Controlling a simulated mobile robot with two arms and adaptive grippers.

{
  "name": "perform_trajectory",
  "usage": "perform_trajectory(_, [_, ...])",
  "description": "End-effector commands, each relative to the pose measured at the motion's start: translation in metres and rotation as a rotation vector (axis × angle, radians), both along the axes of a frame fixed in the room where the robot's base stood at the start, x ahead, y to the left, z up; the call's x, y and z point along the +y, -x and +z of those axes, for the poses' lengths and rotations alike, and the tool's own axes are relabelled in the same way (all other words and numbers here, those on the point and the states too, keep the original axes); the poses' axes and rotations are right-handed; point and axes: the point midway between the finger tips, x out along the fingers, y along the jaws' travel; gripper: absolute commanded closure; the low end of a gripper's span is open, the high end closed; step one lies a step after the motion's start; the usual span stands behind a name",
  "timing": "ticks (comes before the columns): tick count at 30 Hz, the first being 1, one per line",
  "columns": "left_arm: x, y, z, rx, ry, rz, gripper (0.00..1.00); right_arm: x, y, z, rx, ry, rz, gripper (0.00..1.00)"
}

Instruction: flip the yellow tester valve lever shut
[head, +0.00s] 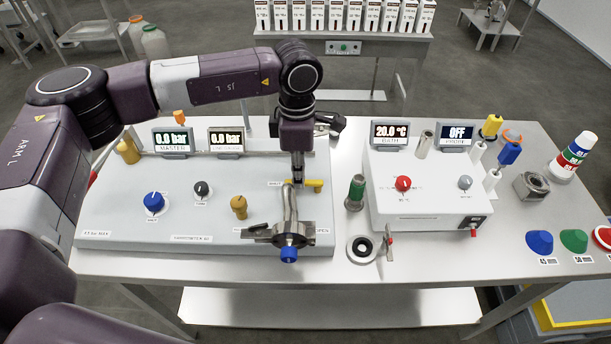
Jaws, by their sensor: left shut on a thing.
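The yellow tester valve lever (314,186) lies roughly level near the right end of the grey tester panel (130,212). My left gripper (297,182) comes down on it from above and is shut on it near its left part. The fingers hide some of the lever. A small label (274,183) sits just left of the lever, and an OPEN label (322,230) sits lower right. A metal fitting (290,212) with a blue end knob (289,254) stands just in front of the lever. My right gripper is not in view.
The panel also has a blue knob (154,202), a black knob (202,189), a brass knob (239,206) and two displays reading 0.0 bar. Right of it are a green-handled tool (356,191) and a white control box (430,204). Coloured caps stand at the right edge.

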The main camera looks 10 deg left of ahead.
Motion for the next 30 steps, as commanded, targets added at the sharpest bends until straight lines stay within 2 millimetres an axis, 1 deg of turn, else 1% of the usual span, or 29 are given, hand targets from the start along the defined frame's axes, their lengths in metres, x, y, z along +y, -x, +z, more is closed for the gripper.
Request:
perform_trajectory(8, [0.0, -0.001, 0.001, -0.004, 0.0, -0.004, 1.0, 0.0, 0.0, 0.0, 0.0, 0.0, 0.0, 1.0])
perform_trajectory(9, [0.0, -0.001, 0.001, -0.004, 0.0, -0.004, 0.84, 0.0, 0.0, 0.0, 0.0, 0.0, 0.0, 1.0])
perform_trajectory(13, [0.0, -0.001, 0.001, -0.003, 0.0, -0.003, 0.71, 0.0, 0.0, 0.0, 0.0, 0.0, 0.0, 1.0])
perform_trajectory(26, [-0.001, 0.0, 0.0, 0.0, -0.001, -0.001, 0.71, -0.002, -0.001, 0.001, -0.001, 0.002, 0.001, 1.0])
perform_trajectory(30, [-0.011, -0.001, 0.002, 0.0, -0.001, 0.014, 0.71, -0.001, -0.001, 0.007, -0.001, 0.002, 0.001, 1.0])
